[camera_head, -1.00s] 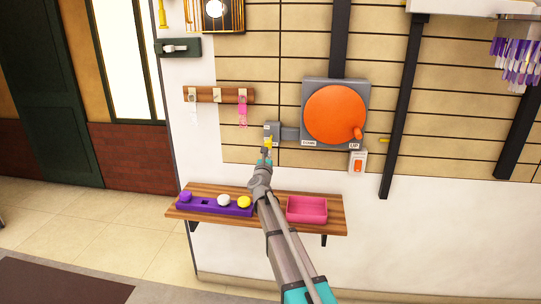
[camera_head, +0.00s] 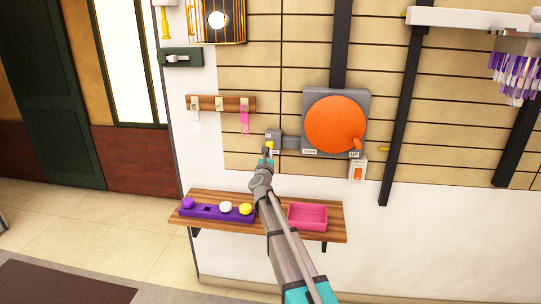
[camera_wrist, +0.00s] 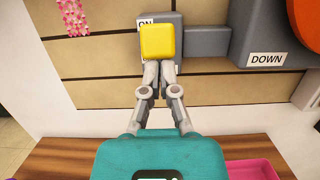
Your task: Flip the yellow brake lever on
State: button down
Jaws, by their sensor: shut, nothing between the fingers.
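The yellow brake lever (camera_wrist: 159,42) is a yellow block on a small grey box (camera_wrist: 183,20) on the wall. An "ON" label shows above it in the wrist view; a label below it is mostly hidden. In the head view the lever (camera_head: 269,145) shows just above my gripper (camera_head: 266,156). My gripper (camera_wrist: 159,66) is shut and empty, its fingertips together at the lower edge of the lever. I cannot tell whether they touch it.
Right of the grey box is a grey panel with a large orange disc (camera_head: 336,124), marked "DOWN" and "UP". Below is a wooden shelf (camera_head: 270,225) with a purple holder (camera_head: 203,211) and a pink tray (camera_head: 307,216). Hooks with tags (camera_head: 220,103) hang upper left.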

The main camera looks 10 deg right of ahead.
aim_at(270, 145)
jog(key=r+p, duration=0.1)
jog(key=r, duration=0.1)
jog(key=w+r+p, duration=0.1)
jog(key=p, duration=0.1)
jog(key=w+r+p, duration=0.1)
jog(key=r, duration=0.1)
jog(key=shift+d+r+p, duration=0.3)
jog(key=shift+r+p, duration=0.05)
jog(key=shift+s+f, duration=0.1)
jog(key=shift+f, duration=0.05)
jog(key=shift+s, duration=0.1)
jog(key=v, duration=0.4)
jog(key=shift+s+a+r+b, duration=0.1)
jog(key=shift+s+r+b, duration=0.1)
jog(key=shift+b, duration=0.2)
jog(key=s+a+r+p, duration=0.1)
jog(key=s+r+p, duration=0.4)
jog(key=r+p, duration=0.1)
jog(key=shift+s+a, duration=0.25)
jog(key=shift+a, duration=0.15)
